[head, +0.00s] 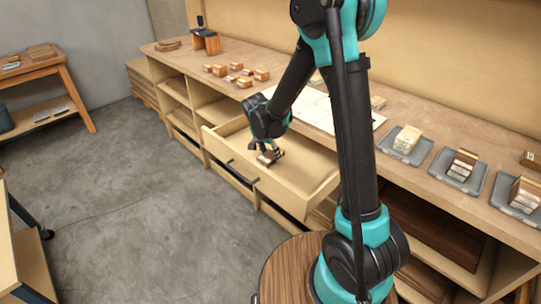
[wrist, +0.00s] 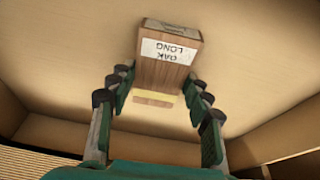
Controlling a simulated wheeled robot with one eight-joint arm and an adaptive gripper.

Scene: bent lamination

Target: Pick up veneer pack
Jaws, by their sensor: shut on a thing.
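The veneer pack (wrist: 168,55) is a brown wooden block with a white label reading "OAK LONG", upside down in the wrist view. In the head view the pack (head: 266,159) shows small and brown inside the open drawer (head: 313,178). My gripper (wrist: 158,82) has its fingers on both sides of the pack, shut on it. In the head view my gripper (head: 270,152) reaches down into the drawer. A pale strip shows at the pack's near end. Whether the pack touches the drawer floor is hard to tell.
The drawer walls surround my gripper. The long workbench (head: 455,205) above carries several small wooden blocks (head: 242,78), a white sheet (head: 312,108) and grey trays (head: 405,145) with stacked packs. Open grey floor (head: 130,190) lies left of the drawer.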

